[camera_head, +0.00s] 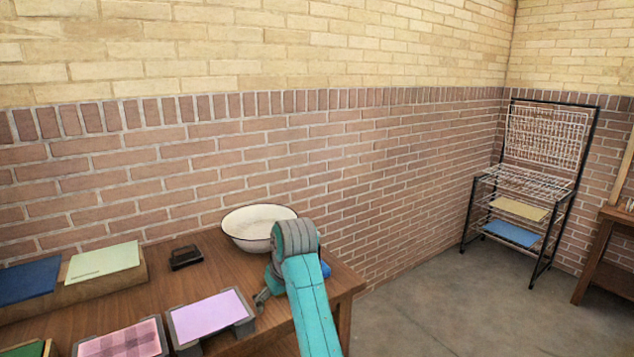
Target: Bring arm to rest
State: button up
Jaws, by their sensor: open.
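My arm, teal with a grey joint, reaches up from the bottom edge over the right end of the wooden table (213,258). My gripper (262,298) shows only in part at the left of the arm, low over the table beside the lilac-topped press. It is open, and I see nothing held in it. The arm hides the rest of it.
A white basin (258,225) stands behind the arm. A dark block (186,257), a lilac sheet on a grey holder (207,315), a pink checked piece (122,343), and green (103,261) and blue (28,281) pieces lie leftward. A rack (520,180) stands right, past open floor.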

jog(key=s+d+f+m+t, duration=0.1)
jog(key=s+d+f, duration=0.25)
jog(key=f, duration=0.65)
jog(key=s+d+f+m+t, duration=0.15)
jog(key=d+f, duration=0.35)
jog(key=f, duration=0.6)
jog(key=s+d+f+m+t, duration=0.1)
jog(key=s+d+f, duration=0.3)
jog(key=s+f, duration=0.3)
jog(key=s+d+f+t, duration=0.2)
jog(key=s+d+f, duration=0.25)
jog(key=s, duration=0.45)
jog(key=s+d+r+m+t+h, duration=0.15)
jog(key=s+d, duration=0.25)
jog(key=s, duration=0.6)
jog(key=s+d+r+t, duration=0.15)
jog(key=s+d, duration=0.25)
jog(key=s, duration=0.7)
jog(key=s+d+r+m+t+h, duration=0.1)
jog(key=s+d+r+t, duration=0.1)
jog(key=s+r, duration=1.4)
jog(key=shift+s+d+r+m, duration=0.15)
jog(key=shift+d+r+m, duration=0.1)
jog(key=shift+m, duration=0.15)
